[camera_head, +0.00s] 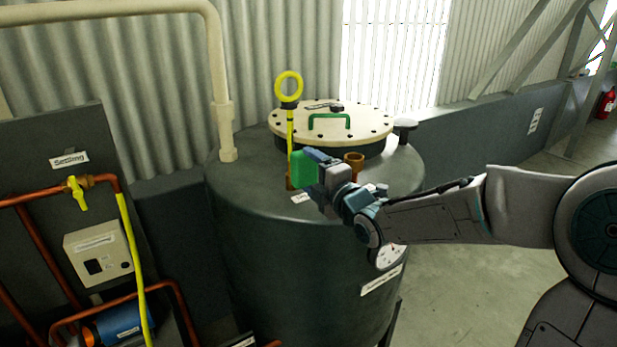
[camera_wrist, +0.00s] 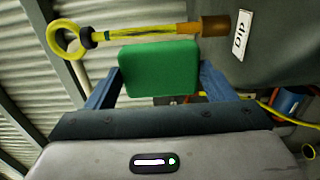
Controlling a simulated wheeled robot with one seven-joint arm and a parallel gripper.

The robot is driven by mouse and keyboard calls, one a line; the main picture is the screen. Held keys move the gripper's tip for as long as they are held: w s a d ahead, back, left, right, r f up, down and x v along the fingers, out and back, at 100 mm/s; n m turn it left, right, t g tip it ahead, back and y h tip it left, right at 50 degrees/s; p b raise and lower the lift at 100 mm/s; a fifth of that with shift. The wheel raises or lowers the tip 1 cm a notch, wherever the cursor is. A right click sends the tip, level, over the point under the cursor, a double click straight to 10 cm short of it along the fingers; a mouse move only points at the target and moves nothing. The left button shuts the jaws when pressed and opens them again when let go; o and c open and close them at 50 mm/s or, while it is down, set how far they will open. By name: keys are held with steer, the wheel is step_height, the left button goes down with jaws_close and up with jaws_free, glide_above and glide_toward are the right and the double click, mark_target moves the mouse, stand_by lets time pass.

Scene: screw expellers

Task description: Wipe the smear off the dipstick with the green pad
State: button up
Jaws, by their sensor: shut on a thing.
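The yellow dipstick (camera_head: 290,122) stands upright in the tank top, with a ring handle above a black collar. In the wrist view the dipstick (camera_wrist: 140,33) runs across the top into a brown fitting (camera_wrist: 216,26), beside a "Dip" label (camera_wrist: 241,36). Dark smear marks show on its yellow shaft there. The green pad (camera_wrist: 158,68) is between my gripper's fingers, its far edge close to the shaft; I cannot tell whether they touch. In the head view my gripper (camera_head: 318,168) holds the pad (camera_head: 302,167) beside the lower part of the dipstick.
The dark tank (camera_head: 300,270) has a cream bolted lid (camera_head: 365,125) with a green handle (camera_head: 330,118) behind my gripper. A short brown pipe stub (camera_head: 354,163) and a gauge (camera_head: 389,257) are close to my arm. A cream pipe (camera_head: 222,90) rises at the left.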

steer(key=b+x, duration=0.2)
steer(key=x, duration=0.1)
steer(key=shift+f, duration=0.2)
steer(key=shift+b+x, duration=0.45)
steer(key=shift+x, duration=0.7)
steer(key=shift+r, duration=0.15)
steer(key=shift+b+x, duration=0.9)
steer(key=shift+w, duration=0.1)
